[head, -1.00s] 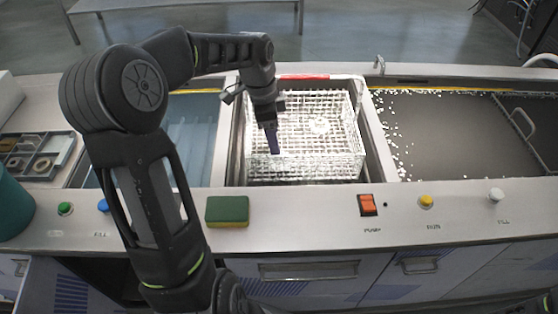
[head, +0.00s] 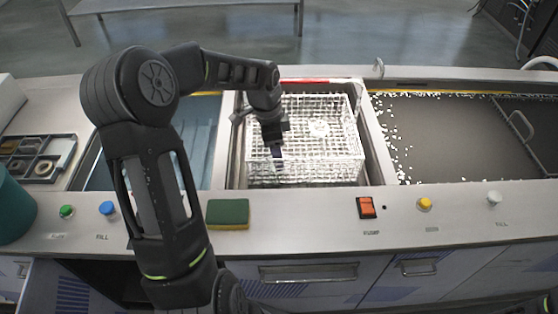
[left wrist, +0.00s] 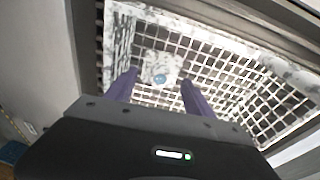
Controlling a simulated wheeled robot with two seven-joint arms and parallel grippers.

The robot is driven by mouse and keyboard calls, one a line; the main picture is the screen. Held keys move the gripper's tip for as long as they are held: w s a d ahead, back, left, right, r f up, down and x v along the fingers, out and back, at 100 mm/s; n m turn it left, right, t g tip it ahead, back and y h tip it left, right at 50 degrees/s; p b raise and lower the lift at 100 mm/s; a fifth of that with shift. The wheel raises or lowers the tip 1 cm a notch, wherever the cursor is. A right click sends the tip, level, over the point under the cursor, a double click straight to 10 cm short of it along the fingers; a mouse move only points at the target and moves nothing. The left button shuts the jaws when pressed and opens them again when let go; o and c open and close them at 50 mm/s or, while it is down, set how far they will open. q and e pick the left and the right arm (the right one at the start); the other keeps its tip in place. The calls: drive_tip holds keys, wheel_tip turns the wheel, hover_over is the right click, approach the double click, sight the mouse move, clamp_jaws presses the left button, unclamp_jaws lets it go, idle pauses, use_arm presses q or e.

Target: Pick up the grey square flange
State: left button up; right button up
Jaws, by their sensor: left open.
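A pale grey, roughly square piece with a round bluish centre, which looks like the flange (left wrist: 160,66), lies in the wire basket (left wrist: 118,40). In the head view the flange (head: 319,128) is a small pale patch in the right half of the basket (head: 345,172), and its outline is washed out by glare. My left gripper (head: 277,153) is over the front left part of the basket, pointing down. In the left wrist view the purple fingers of my left gripper (left wrist: 158,92) are apart, with the flange beyond the gap between them and nothing held. My right gripper is out of view.
The basket sits in the middle tank (head: 235,165). A tank with white specks (head: 450,140) is on the right, a bluish tank (head: 200,150) on the left. A green and yellow sponge (head: 228,213) and an orange switch (head: 366,208) are on the front ledge.

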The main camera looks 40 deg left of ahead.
use_arm(q)
wheel_tip(320, 180, down, 2)
drive_tip(key=shift+w+d+f, duration=0.1)
drive_tip(key=shift+d+f, duration=0.05)
drive_tip(key=shift+c, duration=0.3)
drive_tip(key=c, duration=1.1)
